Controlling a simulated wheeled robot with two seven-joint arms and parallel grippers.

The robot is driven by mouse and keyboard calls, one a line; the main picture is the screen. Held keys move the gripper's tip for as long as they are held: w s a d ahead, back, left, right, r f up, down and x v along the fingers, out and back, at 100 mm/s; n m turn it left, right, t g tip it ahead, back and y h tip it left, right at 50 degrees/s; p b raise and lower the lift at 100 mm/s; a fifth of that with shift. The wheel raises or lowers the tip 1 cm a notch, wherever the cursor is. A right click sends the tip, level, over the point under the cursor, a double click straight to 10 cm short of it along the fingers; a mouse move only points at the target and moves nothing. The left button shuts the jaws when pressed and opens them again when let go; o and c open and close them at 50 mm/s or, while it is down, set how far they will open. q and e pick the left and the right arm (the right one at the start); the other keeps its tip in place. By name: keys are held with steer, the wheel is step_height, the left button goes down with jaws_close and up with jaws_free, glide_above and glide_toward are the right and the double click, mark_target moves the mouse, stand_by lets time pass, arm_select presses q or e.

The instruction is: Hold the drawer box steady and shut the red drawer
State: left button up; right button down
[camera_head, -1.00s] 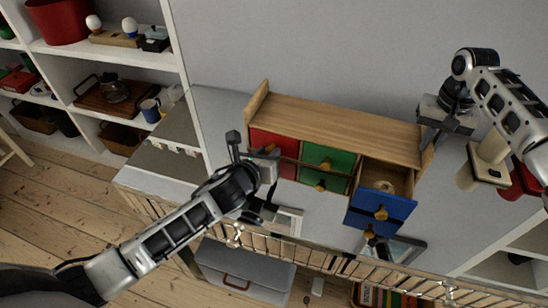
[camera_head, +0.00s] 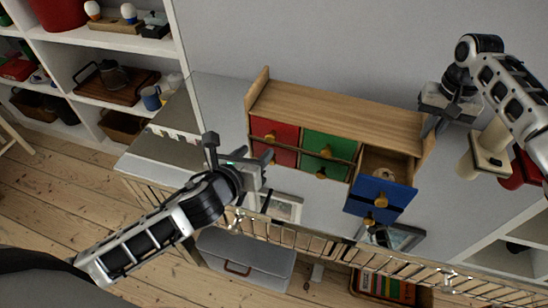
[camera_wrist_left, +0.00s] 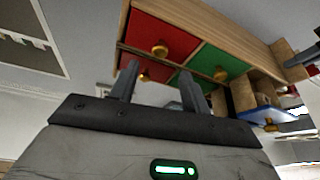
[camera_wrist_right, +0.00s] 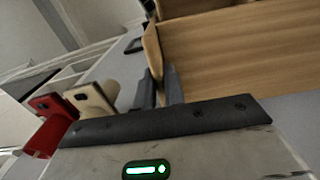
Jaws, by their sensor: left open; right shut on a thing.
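The wooden drawer box (camera_head: 335,112) stands against the wall, with red, green and blue drawer fronts. The upper red drawer (camera_head: 285,131) looks about level with the green drawer (camera_head: 330,146) beside it. Its yellow knob also shows in the left wrist view (camera_wrist_left: 160,49). A lower red front is partly hidden by my left gripper. The blue drawer (camera_head: 368,191) is pulled out, with a pale round thing inside. My left gripper (camera_head: 240,152) is open and empty, in front of the red fronts and apart from them. My right gripper (camera_wrist_right: 162,82) is shut on the box's right side panel (camera_wrist_right: 153,50).
A cream object (camera_head: 487,150) and a red object (camera_head: 522,170) stand right of the box. A picture frame (camera_head: 283,207) lies in front of the box, and a second one (camera_head: 396,236) is below the blue drawer. A shelf unit (camera_head: 108,60) stands at left.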

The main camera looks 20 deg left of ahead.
arm_select(q)
steer(key=v, duration=0.4)
arm_select(e)
steer(key=shift+a, duration=0.1)
steer(key=c, duration=1.4)
jaws_free()
steer(key=shift+r, duration=0.1)
